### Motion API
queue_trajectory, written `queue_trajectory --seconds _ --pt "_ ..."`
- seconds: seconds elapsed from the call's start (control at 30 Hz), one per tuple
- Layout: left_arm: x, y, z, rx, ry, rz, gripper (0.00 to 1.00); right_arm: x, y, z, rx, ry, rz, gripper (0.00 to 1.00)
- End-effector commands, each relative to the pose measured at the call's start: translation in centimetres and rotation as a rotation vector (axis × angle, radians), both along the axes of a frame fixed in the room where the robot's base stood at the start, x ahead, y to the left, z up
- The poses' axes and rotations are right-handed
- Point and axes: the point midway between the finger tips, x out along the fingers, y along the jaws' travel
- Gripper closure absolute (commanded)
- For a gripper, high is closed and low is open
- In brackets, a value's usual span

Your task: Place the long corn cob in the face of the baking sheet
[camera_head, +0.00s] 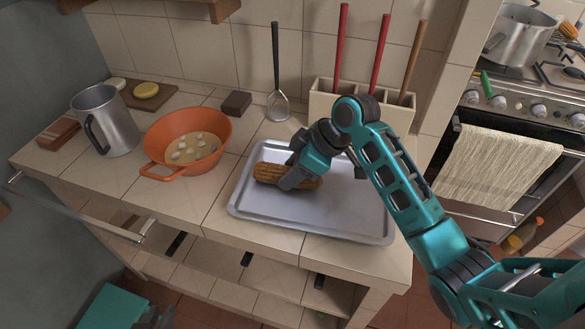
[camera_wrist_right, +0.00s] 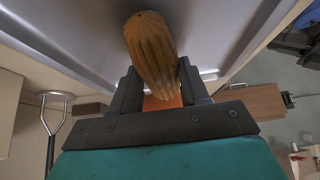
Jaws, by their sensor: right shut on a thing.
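The long corn cob (camera_head: 268,174) is brownish yellow and lies over the left part of the baking sheet (camera_head: 330,214), within its rim. My right gripper (camera_head: 287,184) is shut on the cob from above. In the right wrist view the cob (camera_wrist_right: 151,45) sits between the two fingers of the gripper (camera_wrist_right: 158,90), with the sheet's grey surface (camera_wrist_right: 90,40) close by. I cannot tell whether the cob touches the sheet. My left gripper (camera_head: 152,318) shows only partly at the bottom left edge, away from the counter; its fingers are not clear.
An orange pan (camera_head: 160,147) with pale pieces stands left of the sheet, beside a metal jug (camera_head: 107,122). A utensil holder (camera_head: 330,102) and a skimmer (camera_head: 277,104) are behind the sheet. The sheet's right part is bare. A stove (camera_head: 540,100) stands at the right.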

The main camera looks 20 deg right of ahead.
Motion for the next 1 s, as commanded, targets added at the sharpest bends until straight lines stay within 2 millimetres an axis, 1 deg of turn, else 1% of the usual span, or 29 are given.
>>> queue_trajectory --seconds 0.3,0.33,0.6,0.83,0.93,1.0 --pt "0.0 0.0 0.0 0.000 -0.001 0.001 0.77 0.0 0.0 -0.2 0.001 -0.002 0.000 1.00" --pt "0.0 0.0 0.0 0.000 -0.001 0.001 0.77 0.0 0.0 -0.3 0.000 -0.002 0.000 0.54" --pt "0.2 0.0 0.1 0.000 -0.003 0.001 0.77 0.0 0.0 -0.2 0.000 -0.002 0.000 0.30" --pt "0.3 0.0 0.2 0.001 -0.006 0.001 0.77 0.0 0.0 -0.1 0.001 -0.002 0.000 0.30" --pt "0.3 0.0 0.1 0.001 -0.006 0.001 0.77 0.0 -0.2 0.4 0.000 -0.004 -0.001 0.30" --pt "0.3 0.0 0.1 0.001 -0.006 0.001 0.77 -0.2 -0.7 1.2 0.000 -0.007 0.000 0.30"
